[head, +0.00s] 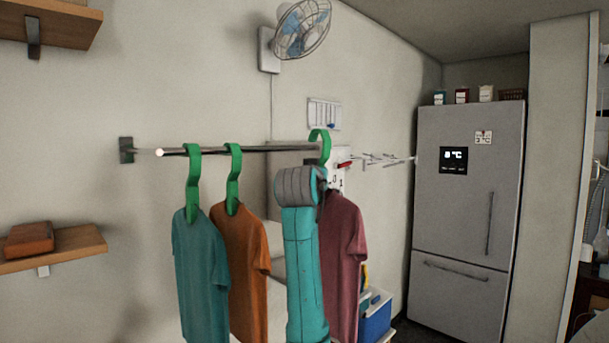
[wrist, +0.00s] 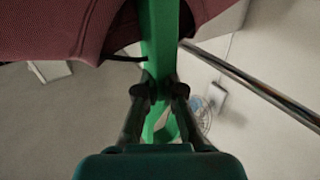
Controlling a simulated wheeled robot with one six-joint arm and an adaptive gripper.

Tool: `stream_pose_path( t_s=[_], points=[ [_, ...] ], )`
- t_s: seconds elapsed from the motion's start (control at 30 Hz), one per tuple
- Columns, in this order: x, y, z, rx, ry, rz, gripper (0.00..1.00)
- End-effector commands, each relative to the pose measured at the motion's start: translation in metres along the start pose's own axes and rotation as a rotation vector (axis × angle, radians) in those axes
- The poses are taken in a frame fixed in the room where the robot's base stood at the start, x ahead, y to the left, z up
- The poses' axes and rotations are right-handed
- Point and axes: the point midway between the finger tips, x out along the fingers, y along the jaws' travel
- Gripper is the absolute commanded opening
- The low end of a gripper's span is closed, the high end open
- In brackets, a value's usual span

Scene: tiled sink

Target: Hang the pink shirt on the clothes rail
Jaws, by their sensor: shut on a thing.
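The pink shirt (head: 343,240) hangs upright on a green hanger (head: 320,140), behind my teal arm in the head view. The hanger's hook is at the right end of the clothes rail (head: 270,149); I cannot tell whether it rests on the rail. In the wrist view the shirt (wrist: 60,30) fills the top left, and my gripper (wrist: 160,92) is shut on the green hanger (wrist: 160,40). The rail (wrist: 250,85) runs at the right there, apart from the hanger. In the head view my arm hides the gripper's fingers and part of the shirt.
A teal shirt (head: 201,270) and an orange shirt (head: 241,270) hang on green hangers at the left of the rail. A wall fan (head: 302,28) is above. A fridge (head: 467,190) stands at the right, and a blue box (head: 376,320) lies low behind the pink shirt.

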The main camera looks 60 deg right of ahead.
Motion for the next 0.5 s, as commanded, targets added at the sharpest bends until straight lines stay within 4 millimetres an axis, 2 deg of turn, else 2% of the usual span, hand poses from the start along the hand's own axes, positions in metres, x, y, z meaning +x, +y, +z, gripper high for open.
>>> stream_pose_path(
  t_s=[0.5],
  points=[
    [0.014, -0.023, -0.001, -0.001, 0.001, -0.001, 0.0]
  ],
)
